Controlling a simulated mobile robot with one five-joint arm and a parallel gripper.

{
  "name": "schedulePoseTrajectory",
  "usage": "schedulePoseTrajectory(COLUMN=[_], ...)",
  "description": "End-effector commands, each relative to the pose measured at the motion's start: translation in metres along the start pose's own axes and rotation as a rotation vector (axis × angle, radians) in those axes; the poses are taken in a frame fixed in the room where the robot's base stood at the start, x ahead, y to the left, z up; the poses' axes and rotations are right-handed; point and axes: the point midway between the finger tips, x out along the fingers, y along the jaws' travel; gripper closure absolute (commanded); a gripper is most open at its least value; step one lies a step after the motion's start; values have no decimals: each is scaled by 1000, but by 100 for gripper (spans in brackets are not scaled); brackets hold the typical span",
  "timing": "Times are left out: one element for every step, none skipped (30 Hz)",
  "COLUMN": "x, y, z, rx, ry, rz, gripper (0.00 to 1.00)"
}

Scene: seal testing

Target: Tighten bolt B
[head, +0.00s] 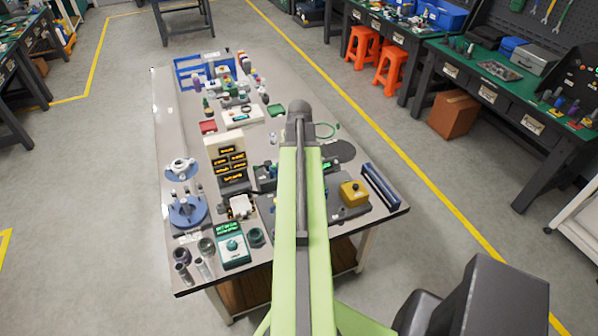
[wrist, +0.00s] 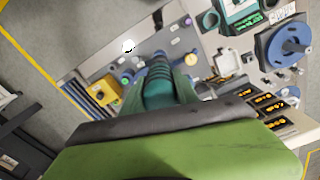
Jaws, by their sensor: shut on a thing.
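My gripper (wrist: 157,72) shows in the wrist view, shut on a ribbed teal thing (wrist: 158,88) that looks like a tool handle. The far end of that thing is hidden. In the head view my own arm covers the gripper. A blue round fixture (head: 188,210) stands at the left of the table and also shows at the upper right of the wrist view (wrist: 284,44). A pale flange on a blue base (head: 180,168) stands behind it. I cannot make out which bolt is B. The held thing is apart from the blue round fixture.
A yellow box with a dark knob (head: 353,193) and a blue rail (head: 380,186) stand at the table's right. A teal meter (head: 232,248) is at the front and orange readouts (head: 230,165) stand mid-table. The table's (head: 172,110) left back strip is bare.

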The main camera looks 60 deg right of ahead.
Motion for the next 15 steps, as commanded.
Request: schedulePoseTrajectory(x=[1, 2, 2, 3, 3, 4, 4, 4, 5, 5, 6, 6, 7, 7, 8], y=[0, 0, 0, 0, 0, 0, 0, 0, 0, 0, 0, 0, 0, 0, -1], z=[0, 0, 0, 0, 0, 0, 0, 0, 0, 0, 0, 0, 0, 0, 0], rx=[0, 0, 0, 0, 0, 0, -1, -1, -1, -1, -1, -1, -1, -1, -1], ry=[0, 0, 0, 0, 0, 0, 0, 0, 0, 0, 0, 0, 0, 0, 0], rz=[0, 0, 0, 0, 0, 0, 0, 0, 0, 0, 0, 0, 0, 0, 0], gripper=[100, 100, 100, 100, 100, 100, 100, 100, 100, 100, 100, 100, 100, 100, 100])
